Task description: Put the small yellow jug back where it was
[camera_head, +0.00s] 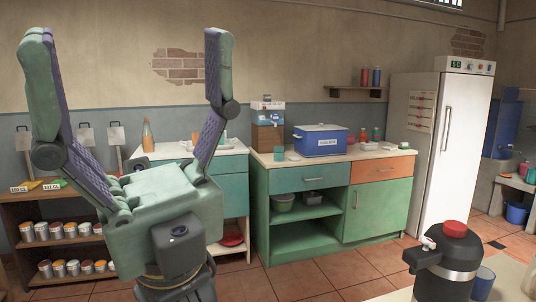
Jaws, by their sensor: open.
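My gripper (129,40) is raised at the left of the view, with its two fingers spread wide and nothing between them. I cannot make out a small yellow jug in this view. An amber bottle (147,136) stands by the sink counter behind the gripper, seen between the fingers. A flat yellow item (29,186) lies on the left bench. The gripper hides part of the sink counter and of the left bench.
A blue lidded box (320,140) stands on the green cabinet's counter (290,159). A white fridge (438,150) is to its right. A black canister with a red top (448,265) and a blue cup (483,283) stand at the near right. Tiled floor (310,275) is open before the cabinet.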

